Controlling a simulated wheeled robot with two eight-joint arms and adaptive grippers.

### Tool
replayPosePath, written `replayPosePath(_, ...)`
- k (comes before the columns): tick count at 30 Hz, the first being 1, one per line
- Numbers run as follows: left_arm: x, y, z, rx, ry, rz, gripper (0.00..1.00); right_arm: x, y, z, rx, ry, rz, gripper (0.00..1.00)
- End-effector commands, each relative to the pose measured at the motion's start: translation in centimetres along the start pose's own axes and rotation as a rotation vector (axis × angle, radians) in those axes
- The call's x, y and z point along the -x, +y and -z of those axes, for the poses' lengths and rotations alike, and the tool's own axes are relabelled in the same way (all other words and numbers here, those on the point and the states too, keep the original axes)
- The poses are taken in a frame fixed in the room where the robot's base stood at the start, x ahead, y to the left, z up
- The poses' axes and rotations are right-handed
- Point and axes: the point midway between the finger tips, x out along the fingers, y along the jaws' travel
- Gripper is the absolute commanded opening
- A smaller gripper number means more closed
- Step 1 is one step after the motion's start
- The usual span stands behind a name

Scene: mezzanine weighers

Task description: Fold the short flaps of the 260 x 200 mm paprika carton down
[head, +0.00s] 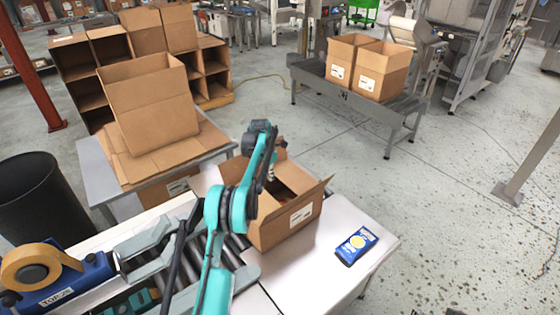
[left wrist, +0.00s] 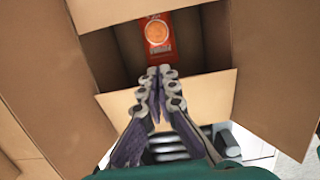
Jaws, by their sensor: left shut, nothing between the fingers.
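The open brown paprika carton (head: 270,231) stands on the white table, a white label on its front. Its right flap (head: 318,198) spreads outward. In the left wrist view, long flaps (left wrist: 50,80) and (left wrist: 285,80) spread to both sides, and a red packet (left wrist: 157,48) lies inside. A short flap (left wrist: 205,97) crosses below the opening behind my fingers; its exact angle I cannot tell. Another flap (left wrist: 95,12) shows at the top. My left gripper (left wrist: 160,72) is shut and empty over the opening, its tips by that short flap's edge; it also shows in the head view (head: 269,174). My right gripper is out of view.
A blue packet (head: 356,245) lies on the table right of the carton. A roller conveyor (head: 240,277) and a tape dispenser (head: 40,275) are at the lower left. A larger open carton (head: 155,110) stands behind on flat cardboard. A dark bin (head: 45,210) is far left.

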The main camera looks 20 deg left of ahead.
Motion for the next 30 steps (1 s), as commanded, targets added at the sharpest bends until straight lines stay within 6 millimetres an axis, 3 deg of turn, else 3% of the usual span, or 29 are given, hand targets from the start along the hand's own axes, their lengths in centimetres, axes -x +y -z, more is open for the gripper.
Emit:
replayPosePath(3, 2.5, 0.0, -2.1, -0.001, 0.001, 0.0, 0.0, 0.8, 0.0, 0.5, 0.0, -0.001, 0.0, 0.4)
replayPosePath(9, 4.9, 0.1, -4.1, 0.0, 0.001, 0.0, 0.0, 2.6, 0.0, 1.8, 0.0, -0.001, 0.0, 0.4)
replayPosePath(18, 5.8, 0.1, -4.9, 0.001, 0.0, 0.0, 0.0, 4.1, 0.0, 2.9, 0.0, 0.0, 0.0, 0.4)
replayPosePath(23, 6.7, 0.9, -3.8, 0.003, -0.011, 0.001, 0.0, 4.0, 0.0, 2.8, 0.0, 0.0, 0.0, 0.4)
replayPosePath(30, 9.0, 1.1, 0.9, 0.003, -0.047, 0.001, 0.0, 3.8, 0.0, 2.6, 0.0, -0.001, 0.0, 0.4)
